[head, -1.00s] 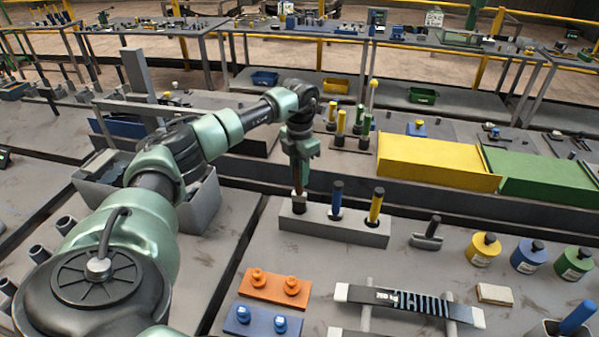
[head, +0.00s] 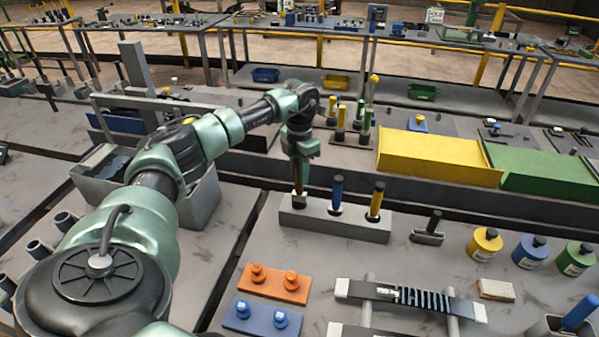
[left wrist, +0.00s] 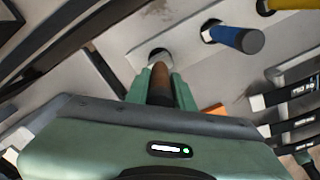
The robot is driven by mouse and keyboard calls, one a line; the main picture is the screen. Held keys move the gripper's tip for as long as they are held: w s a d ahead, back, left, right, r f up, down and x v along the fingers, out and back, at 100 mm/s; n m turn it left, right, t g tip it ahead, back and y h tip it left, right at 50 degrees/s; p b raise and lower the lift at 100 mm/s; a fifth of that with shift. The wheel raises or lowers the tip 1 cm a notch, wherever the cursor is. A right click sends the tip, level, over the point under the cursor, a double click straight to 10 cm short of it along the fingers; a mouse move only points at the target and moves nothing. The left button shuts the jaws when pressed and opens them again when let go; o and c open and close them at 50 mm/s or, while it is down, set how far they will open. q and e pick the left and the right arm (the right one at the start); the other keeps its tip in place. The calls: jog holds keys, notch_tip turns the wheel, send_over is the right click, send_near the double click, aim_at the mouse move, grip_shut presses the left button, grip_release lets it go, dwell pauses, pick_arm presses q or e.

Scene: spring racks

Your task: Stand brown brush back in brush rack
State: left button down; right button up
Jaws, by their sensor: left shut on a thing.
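My left gripper (head: 299,163) is shut on the brown brush (head: 298,180), which hangs upright at the left end of the grey brush rack (head: 335,224). In the left wrist view the brown handle (left wrist: 160,84) is between the green fingers, and its pale metal collar (left wrist: 160,58) is at the dark hole at the rack's end. The lower end seems to be at or just inside the hole; how deep it goes is hidden. A blue brush (head: 337,194) and a yellow brush (head: 376,201) stand in the other holes. My right gripper is not in view.
Orange (head: 273,283) and blue (head: 255,317) knobbed plates lie in front of the rack. A black-handled tool (head: 431,229) and several round coloured tins stand to the right. A yellow panel (head: 440,158) is behind. A grey bin (head: 203,203) is beside my left arm.

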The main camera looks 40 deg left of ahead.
pick_arm(q)
jog(key=shift+f+b, duration=1.05)
jog(key=shift+f, duration=0.8)
jog(key=c, duration=1.1)
grip_release()
jog(key=o, duration=0.5)
jog(key=shift+c, duration=0.2)
jog(key=shift+r+p, duration=2.7)
jog(key=shift+r, duration=0.85)
